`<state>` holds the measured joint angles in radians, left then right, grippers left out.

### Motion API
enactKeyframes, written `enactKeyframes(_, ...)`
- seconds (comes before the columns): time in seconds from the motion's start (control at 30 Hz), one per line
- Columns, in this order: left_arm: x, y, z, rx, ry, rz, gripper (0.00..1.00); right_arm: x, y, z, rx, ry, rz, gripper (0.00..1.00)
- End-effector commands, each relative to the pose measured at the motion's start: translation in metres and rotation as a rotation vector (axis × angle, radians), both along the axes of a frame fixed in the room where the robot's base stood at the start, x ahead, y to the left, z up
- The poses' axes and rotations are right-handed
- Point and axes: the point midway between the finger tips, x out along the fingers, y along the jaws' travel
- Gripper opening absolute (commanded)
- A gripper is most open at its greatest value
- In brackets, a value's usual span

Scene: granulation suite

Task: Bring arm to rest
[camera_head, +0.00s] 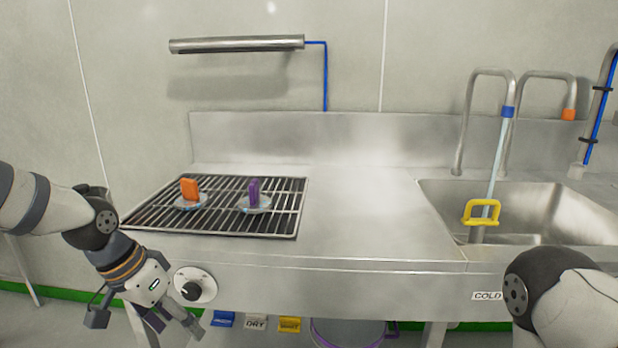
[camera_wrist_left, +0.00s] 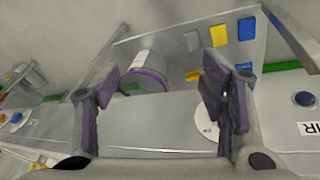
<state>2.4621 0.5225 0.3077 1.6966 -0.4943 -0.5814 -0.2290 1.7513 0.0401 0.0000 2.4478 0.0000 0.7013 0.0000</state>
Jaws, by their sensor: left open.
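My left arm comes in from the left in the head view, bent down in front of the counter's left end. Its gripper (camera_head: 174,326) hangs below the counter's front edge, beside the round control knob (camera_head: 191,286). In the left wrist view the two purple-padded fingers of the left gripper (camera_wrist_left: 165,95) stand wide apart with nothing between them in their grasp. My right arm (camera_head: 570,300) shows only as a link at the lower right; its gripper is out of the picture.
A grill rack (camera_head: 285,222) on the steel counter (camera_head: 370,215) holds an orange-handled piece (camera_head: 190,188) and a purple-handled piece (camera_head: 254,191). A sink (camera_head: 545,215) with taps is at right. A purple-rimmed bucket (camera_head: 350,333) and coloured tags (camera_head: 290,324) are below.

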Motion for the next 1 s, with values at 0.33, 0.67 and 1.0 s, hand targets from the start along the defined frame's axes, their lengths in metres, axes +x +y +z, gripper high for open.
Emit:
enactKeyframes(0.33, -0.25, -0.042, -0.206, 0.069, 0.338, 0.313, 0.65, -0.001, 0.0, 0.001, 0.0, 0.003, 0.0, 0.4)
enactKeyframes(0.67, -0.371, 0.0, -0.214, 0.271, 0.383, 0.444, 0.65, -0.001, 0.0, 0.001, 0.0, 0.002, 0.0, 0.4)
enactKeyframes(1.0, -0.37, 0.0, -0.215, 0.268, 0.381, 0.444, 0.65, -0.001, 0.0, 0.001, 0.0, 0.003, 0.0, 0.4)
